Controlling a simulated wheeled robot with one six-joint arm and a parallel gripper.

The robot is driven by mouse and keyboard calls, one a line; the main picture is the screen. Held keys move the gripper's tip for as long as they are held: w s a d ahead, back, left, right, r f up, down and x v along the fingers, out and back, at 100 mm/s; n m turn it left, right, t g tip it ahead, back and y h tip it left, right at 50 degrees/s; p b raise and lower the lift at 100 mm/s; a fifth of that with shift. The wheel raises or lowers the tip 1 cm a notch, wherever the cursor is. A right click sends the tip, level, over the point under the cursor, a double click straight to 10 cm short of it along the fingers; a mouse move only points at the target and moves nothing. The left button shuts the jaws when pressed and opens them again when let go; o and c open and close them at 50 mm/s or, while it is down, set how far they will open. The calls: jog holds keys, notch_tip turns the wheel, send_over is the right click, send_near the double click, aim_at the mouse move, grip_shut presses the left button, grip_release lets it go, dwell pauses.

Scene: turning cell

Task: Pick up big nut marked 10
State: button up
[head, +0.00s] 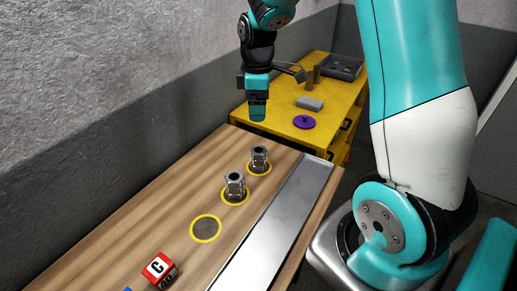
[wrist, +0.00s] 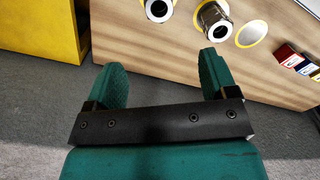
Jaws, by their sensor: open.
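The farther nut (head: 259,157) shows at the top edge of the wrist view (wrist: 157,17), partly cut off. The nearer nut (head: 235,184) shows to its right in the wrist view (wrist: 205,17). I cannot read a number on either nut. My gripper (head: 257,115) hangs above the far end of the table, apart from both nuts. Its green fingers are spread and empty in the wrist view (wrist: 163,70), with both nuts ahead of the fingertips.
A metal strip (head: 280,215) runs along the table's right side. Behind stands a yellow bench (head: 342,107) with a purple disc (head: 304,122), a grey block (head: 310,103) and a tray (head: 342,68).

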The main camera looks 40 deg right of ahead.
jog(key=p, duration=0.2)
send_over(259, 149)
jog(key=f, duration=0.9)
jog(key=shift+a+f, duration=0.1)
jog(key=shift+a, duration=0.15)
jog(key=shift+d+f+p, duration=0.15)
jog(key=shift+f+p, duration=0.35)
jog(key=shift+f, duration=0.85)
jog(key=shift+d+f+p, duration=0.1)
jog(key=shift+f+p, duration=0.4)
jog(key=shift+f, duration=0.85)
jog(key=c, duration=1)
jog(key=shift+c, duration=0.6)
jog(key=shift+r, duration=0.15)
